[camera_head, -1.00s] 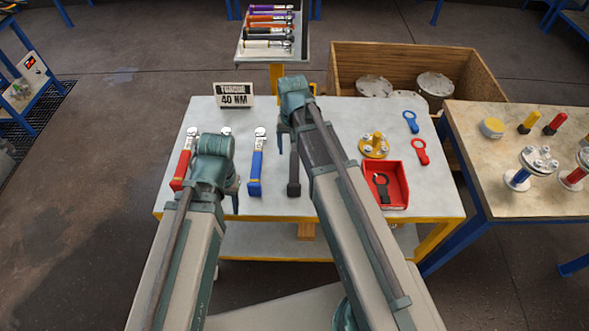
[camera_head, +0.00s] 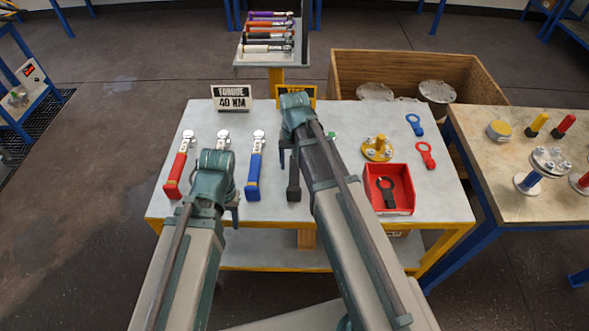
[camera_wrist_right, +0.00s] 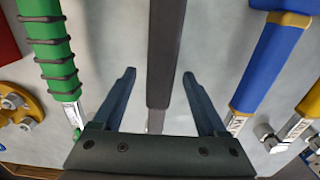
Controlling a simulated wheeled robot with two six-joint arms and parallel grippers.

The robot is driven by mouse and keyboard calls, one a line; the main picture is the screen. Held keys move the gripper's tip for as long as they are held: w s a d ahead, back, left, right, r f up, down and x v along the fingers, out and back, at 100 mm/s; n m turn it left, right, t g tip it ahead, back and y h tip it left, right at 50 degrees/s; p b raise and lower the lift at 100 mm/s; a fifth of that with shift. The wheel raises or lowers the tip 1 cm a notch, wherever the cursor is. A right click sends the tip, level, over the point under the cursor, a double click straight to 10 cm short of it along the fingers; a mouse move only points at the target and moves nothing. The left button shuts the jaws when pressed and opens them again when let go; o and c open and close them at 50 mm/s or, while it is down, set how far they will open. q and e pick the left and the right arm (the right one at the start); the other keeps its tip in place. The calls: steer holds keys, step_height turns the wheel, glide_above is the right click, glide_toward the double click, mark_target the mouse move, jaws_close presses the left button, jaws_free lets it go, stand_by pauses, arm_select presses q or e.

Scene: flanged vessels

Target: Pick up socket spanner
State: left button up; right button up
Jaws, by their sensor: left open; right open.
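Several ratchet-headed tools lie side by side on the table; I cannot tell which is called the socket spanner. They have red (camera_head: 179,165), blue (camera_head: 254,177) and black (camera_head: 293,188) handles, plus a green-handled one (camera_wrist_right: 52,55) mostly hidden behind my right arm in the head view. My right gripper (camera_head: 294,150) is open over the black-handled tool. In the right wrist view the black handle (camera_wrist_right: 160,60) runs between the spread fingers, with no grip on it. My left gripper (camera_head: 208,205) is open in front of a tool whose handle it hides.
A red tray (camera_head: 402,207) holds a black ring spanner. A yellow flange (camera_head: 377,150) and blue (camera_head: 414,124) and red (camera_head: 425,155) ring spanners lie nearby. A "TORQUE 40 NM" sign (camera_head: 231,98) stands at the back. A wooden crate (camera_head: 485,85) stands behind.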

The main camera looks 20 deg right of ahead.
steer(key=shift+c, duration=0.2)
jaws_close()
steer(key=shift+r, duration=0.1)
